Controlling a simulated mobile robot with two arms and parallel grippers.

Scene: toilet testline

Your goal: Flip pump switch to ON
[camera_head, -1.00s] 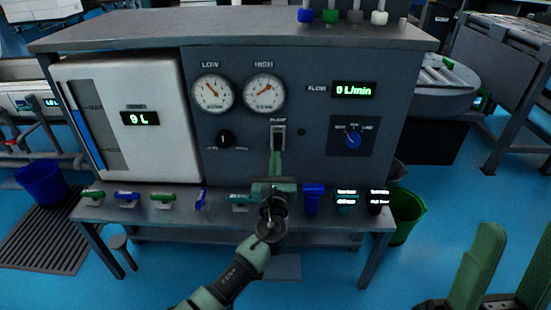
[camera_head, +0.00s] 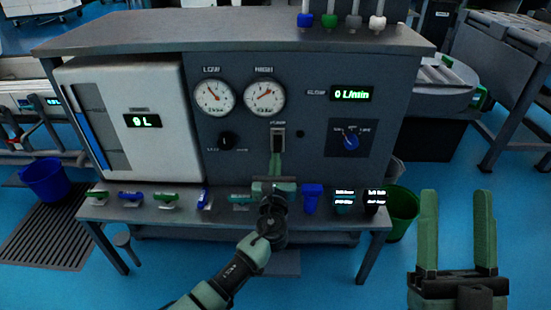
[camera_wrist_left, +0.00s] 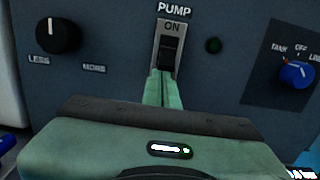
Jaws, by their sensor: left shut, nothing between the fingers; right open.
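The pump switch (camera_head: 278,139) is a black rocker in a light upright plate under the label PUMP on the grey panel. In the left wrist view the switch (camera_wrist_left: 168,52) shows ON printed at the top of its plate. A round indicator (camera_wrist_left: 213,45) right of it is dark green and unlit. My left gripper (camera_head: 275,160) is shut and empty, its green fingers pointing up at the lower end of the switch. In the left wrist view its fingertips (camera_wrist_left: 163,76) overlap the plate's bottom edge; I cannot tell whether they touch. My right gripper (camera_head: 457,230) is open and empty, right of the bench.
The panel has two gauges (camera_head: 264,97), a black knob (camera_head: 227,141), a blue selector knob (camera_head: 351,141) and a flow display (camera_head: 352,94) reading 0 L/min. A green bucket (camera_head: 401,213) stands at right.

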